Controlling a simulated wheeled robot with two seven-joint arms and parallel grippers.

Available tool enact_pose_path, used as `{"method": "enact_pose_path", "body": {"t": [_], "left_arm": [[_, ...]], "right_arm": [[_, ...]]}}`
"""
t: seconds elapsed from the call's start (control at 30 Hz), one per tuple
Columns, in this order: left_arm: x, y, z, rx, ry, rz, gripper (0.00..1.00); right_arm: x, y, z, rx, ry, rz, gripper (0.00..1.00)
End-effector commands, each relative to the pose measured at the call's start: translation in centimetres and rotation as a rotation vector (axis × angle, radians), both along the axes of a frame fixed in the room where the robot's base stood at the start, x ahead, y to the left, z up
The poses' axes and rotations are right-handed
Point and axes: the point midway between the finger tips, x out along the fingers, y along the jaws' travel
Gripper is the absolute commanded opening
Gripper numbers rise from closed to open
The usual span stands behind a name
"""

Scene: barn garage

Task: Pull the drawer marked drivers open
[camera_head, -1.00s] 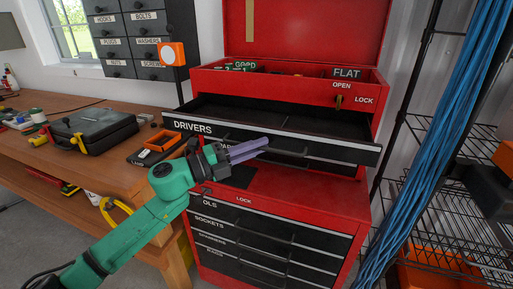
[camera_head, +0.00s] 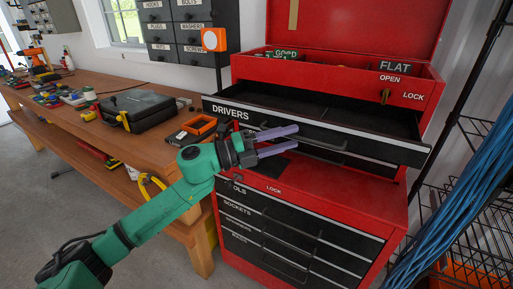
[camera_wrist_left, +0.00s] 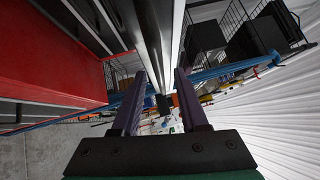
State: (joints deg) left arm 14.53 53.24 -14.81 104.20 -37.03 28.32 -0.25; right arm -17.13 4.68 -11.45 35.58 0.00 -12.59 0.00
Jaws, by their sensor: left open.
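The drawer marked DRIVERS (camera_head: 231,112) is in the red tool chest and stands pulled out, its dark inside showing from above. It has a black front with a pale top edge and a dark bar handle (camera_head: 323,147). My left gripper (camera_head: 297,138) is open in front of the drawer, its two purple fingers apart near the left end of the handle. I cannot tell whether they touch it. In the left wrist view the open fingers (camera_wrist_left: 160,100) show with nothing clearly held between them. My right gripper is not in view.
A wooden bench (camera_head: 118,140) with a black case (camera_head: 138,109) and an orange tray (camera_head: 197,126) stands left of the chest. Closed lower drawers (camera_head: 275,235) lie below the red ledge (camera_head: 350,190). A black wire rack (camera_head: 480,190) and blue cables (camera_head: 460,185) are at right.

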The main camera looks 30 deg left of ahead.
Motion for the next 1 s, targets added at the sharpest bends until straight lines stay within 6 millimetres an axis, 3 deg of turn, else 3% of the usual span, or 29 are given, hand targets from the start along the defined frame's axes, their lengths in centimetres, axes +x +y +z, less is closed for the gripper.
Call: {"method": "enact_pose_path", "body": {"t": [0.03,0.33,0.6,1.0], "left_arm": [[-0.6,0.6,-0.9,0.005,0.004,0.0,0.43],[-4.7,5.3,-1.8,0.004,0.005,-0.002,0.43],[-7.8,9.0,-1.9,0.0,0.001,-0.001,0.43],[-8.2,9.5,-1.8,0.002,0.0,-0.002,0.43]], "right_arm": [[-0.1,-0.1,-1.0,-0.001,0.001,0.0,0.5],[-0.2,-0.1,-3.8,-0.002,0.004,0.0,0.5],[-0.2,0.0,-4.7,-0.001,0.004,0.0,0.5],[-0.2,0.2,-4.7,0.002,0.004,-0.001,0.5]]}}
